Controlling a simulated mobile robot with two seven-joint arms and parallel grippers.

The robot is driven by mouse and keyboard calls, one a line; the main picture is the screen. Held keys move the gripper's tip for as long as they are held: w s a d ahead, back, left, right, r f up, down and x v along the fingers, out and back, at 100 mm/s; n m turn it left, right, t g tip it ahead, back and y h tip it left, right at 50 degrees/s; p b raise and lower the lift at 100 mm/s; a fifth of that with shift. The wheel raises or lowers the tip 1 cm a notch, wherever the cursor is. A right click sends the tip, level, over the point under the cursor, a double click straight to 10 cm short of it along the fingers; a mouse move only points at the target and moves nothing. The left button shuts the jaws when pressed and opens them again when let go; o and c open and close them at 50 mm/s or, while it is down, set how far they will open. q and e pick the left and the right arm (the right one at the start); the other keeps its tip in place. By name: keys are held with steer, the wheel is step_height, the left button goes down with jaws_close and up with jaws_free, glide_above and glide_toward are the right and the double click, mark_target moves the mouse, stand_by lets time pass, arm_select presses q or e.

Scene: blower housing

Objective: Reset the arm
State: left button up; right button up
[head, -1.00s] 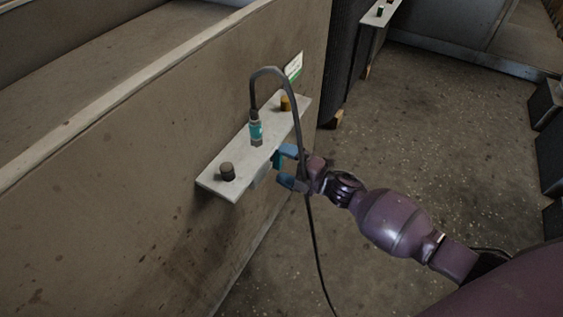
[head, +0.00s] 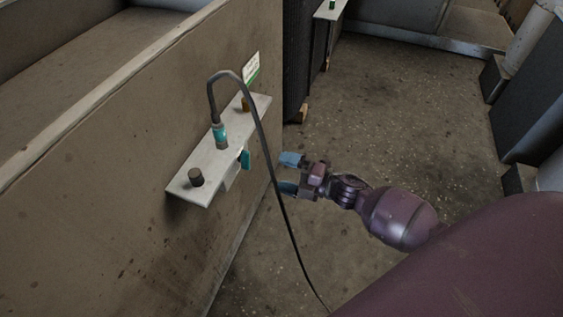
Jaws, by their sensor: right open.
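My right gripper (head: 289,174) has blue fingertips and is open and empty. It is to the right of a pale shelf (head: 212,167) on the side of a large brown housing wall (head: 120,200), apart from it. A teal tab (head: 245,158) sticks out at the shelf's front edge, left of the gripper with a gap between. A connector with a teal band (head: 219,136) stands upright on the shelf, with a dark cable (head: 262,135) looping up from it and hanging down past the gripper. My left gripper is out of view.
A dark knob (head: 195,177) and a brownish-orange knob (head: 246,104) stand on the shelf. A white and green label (head: 251,68) is on the wall behind. The concrete floor (head: 400,120) to the right is open, with dark panels (head: 505,105) along its right side.

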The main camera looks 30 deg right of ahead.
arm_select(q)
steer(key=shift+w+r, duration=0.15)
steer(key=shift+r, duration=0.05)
arm_select(e)
steer(key=s+r+m+g+h+p, duration=0.1)
steer(key=s+r+m+h+p, duration=0.1)
steer(key=s+m, duration=0.5)
steer(key=s+r+m+g+h+p, duration=0.1)
steer(key=s+r+m+h+p, duration=0.1)
steer(key=s+m+h+p, duration=0.3)
steer(key=s+r+m+g+h+p, duration=0.1)
steer(key=s+m+h+p, duration=0.3)
steer(key=s+m, duration=0.6)
steer(key=s+r, duration=0.1)
steer(key=s, duration=0.5)
steer(key=shift+s+d+r+m, duration=0.15)
steer(key=shift+s+d+m, duration=0.1)
steer(key=shift+m, duration=0.15)
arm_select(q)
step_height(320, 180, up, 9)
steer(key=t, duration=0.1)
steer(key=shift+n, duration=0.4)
arm_select(e)
steer(key=shift+c, duration=0.3)
